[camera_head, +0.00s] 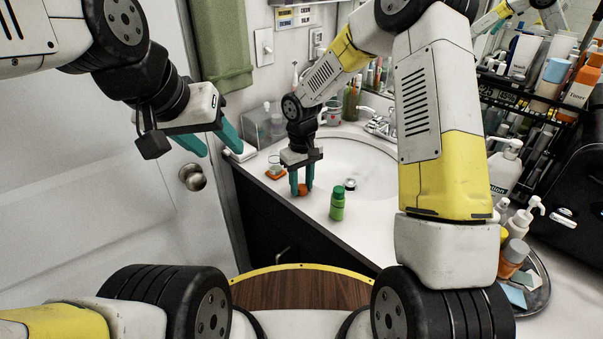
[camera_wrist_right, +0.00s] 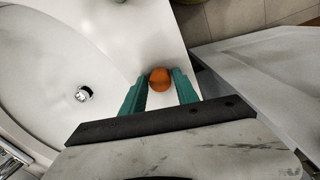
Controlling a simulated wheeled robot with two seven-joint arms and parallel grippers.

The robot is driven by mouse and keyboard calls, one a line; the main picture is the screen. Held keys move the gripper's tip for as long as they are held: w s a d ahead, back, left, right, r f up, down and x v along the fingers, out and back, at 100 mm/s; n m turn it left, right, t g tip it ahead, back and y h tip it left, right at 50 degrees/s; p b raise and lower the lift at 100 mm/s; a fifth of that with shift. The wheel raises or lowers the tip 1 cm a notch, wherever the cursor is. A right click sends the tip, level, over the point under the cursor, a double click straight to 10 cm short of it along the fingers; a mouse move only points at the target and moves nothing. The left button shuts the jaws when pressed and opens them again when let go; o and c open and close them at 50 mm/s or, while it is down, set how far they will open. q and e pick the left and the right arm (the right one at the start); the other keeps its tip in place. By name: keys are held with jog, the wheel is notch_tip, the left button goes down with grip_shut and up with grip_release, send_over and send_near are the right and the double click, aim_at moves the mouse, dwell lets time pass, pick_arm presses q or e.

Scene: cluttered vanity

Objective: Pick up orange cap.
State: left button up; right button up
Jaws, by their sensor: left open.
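The orange cap (camera_head: 302,189) is a small round piece near the front edge of the white counter, left of the sink. My right gripper (camera_head: 301,187) points down over it with its teal fingers on either side. In the right wrist view, the orange cap (camera_wrist_right: 159,79) fills the gap between the fingertips (camera_wrist_right: 159,83), which look shut on it. It seems to be at counter level; any lift is not clear. My left gripper (camera_head: 218,144) is open and empty, in the air left of the counter.
A green bottle (camera_head: 337,203) stands on the counter just right of my right gripper. The sink (camera_head: 365,165) is behind it. Bottles and a crowded black rack (camera_head: 520,100) fill the right side.

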grip_shut()
jog(key=shift+r, duration=0.15)
